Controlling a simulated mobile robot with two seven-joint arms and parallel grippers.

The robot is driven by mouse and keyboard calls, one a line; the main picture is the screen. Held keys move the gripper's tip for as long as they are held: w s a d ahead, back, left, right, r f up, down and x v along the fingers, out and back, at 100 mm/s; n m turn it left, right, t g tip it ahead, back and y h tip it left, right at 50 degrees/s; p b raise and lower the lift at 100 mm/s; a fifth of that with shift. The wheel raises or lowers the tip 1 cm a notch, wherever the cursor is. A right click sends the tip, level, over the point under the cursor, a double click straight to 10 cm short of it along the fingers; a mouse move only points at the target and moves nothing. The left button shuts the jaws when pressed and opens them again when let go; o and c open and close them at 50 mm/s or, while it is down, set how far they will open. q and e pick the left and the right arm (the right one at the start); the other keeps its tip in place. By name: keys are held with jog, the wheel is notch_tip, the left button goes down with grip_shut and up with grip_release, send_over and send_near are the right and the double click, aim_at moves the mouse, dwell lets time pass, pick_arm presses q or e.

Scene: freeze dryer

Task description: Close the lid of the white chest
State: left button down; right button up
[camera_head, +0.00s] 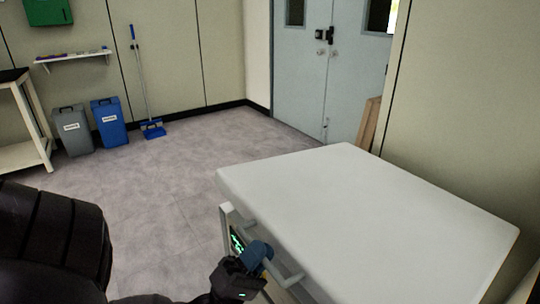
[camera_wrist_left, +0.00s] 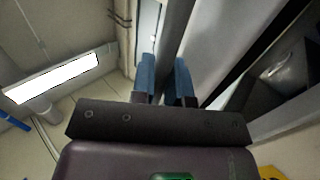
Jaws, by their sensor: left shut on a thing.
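The white chest (camera_head: 230,222) stands at the lower right of the head view, with its lid (camera_head: 370,220) showing as a broad, pale, nearly flat slab over it. How wide a gap is left under the lid cannot be told from the head view. A bar handle (camera_head: 291,276) runs along the lid's near left edge. My left gripper (camera_head: 258,251) is at this handle. In the left wrist view its blue fingers (camera_wrist_left: 166,78) are shut on the dark handle bar (camera_wrist_left: 178,35), one on each side. My right gripper is in neither view.
A green-lit display (camera_head: 237,241) is on the chest's front, beside my left gripper. A grey bin (camera_head: 72,130) and a blue bin (camera_head: 109,122) stand by the far wall. Double doors (camera_head: 300,85) are behind the chest. The floor (camera_head: 170,195) left of the chest is clear.

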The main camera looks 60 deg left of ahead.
pick_arm(q)
jog(key=shift+f, duration=0.2)
jog(key=c, duration=1.1)
grip_release()
jog(key=shift+c, duration=0.2)
jog(key=v, duration=1.1)
jog(key=shift+w+r, duration=0.1)
jog(key=shift+r, duration=0.05)
